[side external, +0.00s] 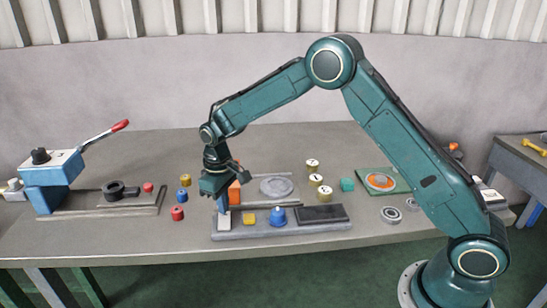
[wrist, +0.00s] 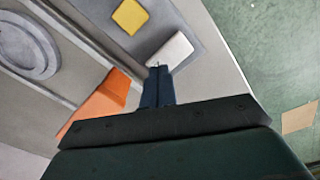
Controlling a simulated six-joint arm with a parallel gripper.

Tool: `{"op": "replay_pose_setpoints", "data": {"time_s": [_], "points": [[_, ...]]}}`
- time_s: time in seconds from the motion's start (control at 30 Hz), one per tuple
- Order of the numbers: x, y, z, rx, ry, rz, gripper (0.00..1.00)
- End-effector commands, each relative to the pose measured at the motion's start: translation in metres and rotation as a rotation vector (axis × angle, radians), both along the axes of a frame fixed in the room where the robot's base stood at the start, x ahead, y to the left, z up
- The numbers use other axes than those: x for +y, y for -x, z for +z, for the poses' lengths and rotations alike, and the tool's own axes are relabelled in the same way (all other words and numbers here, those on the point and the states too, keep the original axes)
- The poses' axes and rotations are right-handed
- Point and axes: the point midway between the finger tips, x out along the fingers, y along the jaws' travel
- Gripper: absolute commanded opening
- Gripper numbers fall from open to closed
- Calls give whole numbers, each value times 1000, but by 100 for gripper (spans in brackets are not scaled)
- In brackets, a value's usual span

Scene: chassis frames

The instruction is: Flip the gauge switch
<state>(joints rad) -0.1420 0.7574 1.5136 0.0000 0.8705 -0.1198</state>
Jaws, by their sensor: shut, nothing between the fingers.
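A grey gauge fixture (side external: 290,231) stands near the table's front edge. A white block (side external: 224,221), possibly the gauge switch, sits at its left end; it also shows in the wrist view (wrist: 170,50). My gripper (side external: 222,206) points down over the white block, with its blue fingers together and nothing between them. In the wrist view the fingertips (wrist: 157,70) are right at the white block's near edge; I cannot tell whether they touch it. The finger tips partly cover the block's near side.
An orange block (side external: 234,192) stands close beside my gripper. A yellow square (side external: 249,219), a blue knob (side external: 278,216) and a dark pad (side external: 321,213) are on the fixture. A round grey disc (side external: 276,187) lies behind. A blue lever press (side external: 53,178) stands at the left.

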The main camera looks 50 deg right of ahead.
Motion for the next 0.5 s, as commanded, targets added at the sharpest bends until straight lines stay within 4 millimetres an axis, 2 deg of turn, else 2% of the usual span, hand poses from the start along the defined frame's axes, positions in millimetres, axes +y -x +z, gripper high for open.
{"op": "replay_pose_setpoints", "data": {"time_s": [0.5], "points": [[0, 0, -6, 1, 0, 0, 0]]}}
